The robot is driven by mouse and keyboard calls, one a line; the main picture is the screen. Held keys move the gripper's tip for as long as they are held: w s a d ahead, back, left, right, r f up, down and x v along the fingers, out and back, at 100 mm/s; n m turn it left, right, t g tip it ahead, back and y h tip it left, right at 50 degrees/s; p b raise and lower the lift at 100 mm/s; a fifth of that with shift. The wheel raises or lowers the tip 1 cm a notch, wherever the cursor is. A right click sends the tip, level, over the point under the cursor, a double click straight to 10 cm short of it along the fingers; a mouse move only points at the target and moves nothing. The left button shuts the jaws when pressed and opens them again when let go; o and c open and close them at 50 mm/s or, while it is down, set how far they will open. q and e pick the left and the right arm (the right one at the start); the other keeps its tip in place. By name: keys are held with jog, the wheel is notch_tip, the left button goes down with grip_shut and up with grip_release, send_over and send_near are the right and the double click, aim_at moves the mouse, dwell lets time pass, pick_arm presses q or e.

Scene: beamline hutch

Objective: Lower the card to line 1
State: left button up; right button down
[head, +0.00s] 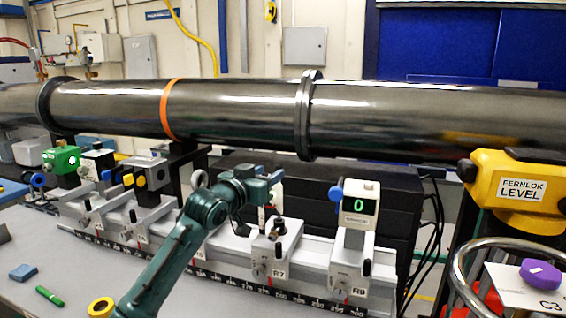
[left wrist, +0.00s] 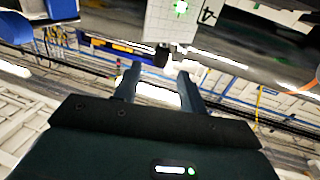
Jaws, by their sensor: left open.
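A white gridded card (left wrist: 172,22) stands tilted at the top of the left wrist view, with a bright green spot and a figure 4 on it. A small black knob (left wrist: 161,57) sits just under it. My left gripper (left wrist: 158,80) is open and empty, its two fingers pointing toward the knob, apart from it as far as I can tell. In the head view the left gripper (head: 268,188) is over the carriage marked R7 (head: 264,256). It hides most of what stands there, and I cannot make out the card face. My right gripper is not in view.
A numbered rail (head: 207,270) carries several carriages, including a display box (head: 358,204) reading 0. A large dark pipe (head: 230,108) runs across above. A yellow level (head: 517,190) and a chrome ring (head: 462,270) stand at right. A green marker (head: 49,296) lies on the bench.

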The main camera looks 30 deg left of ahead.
aim_at(277, 169)
pick_arm(q)
jog(key=w+p, duration=0.1)
jog(key=w, duration=0.6)
jog(key=shift+w+a, duration=0.15)
jog(key=shift+w, duration=0.25)
jog(key=shift+c, duration=0.4)
grip_shut()
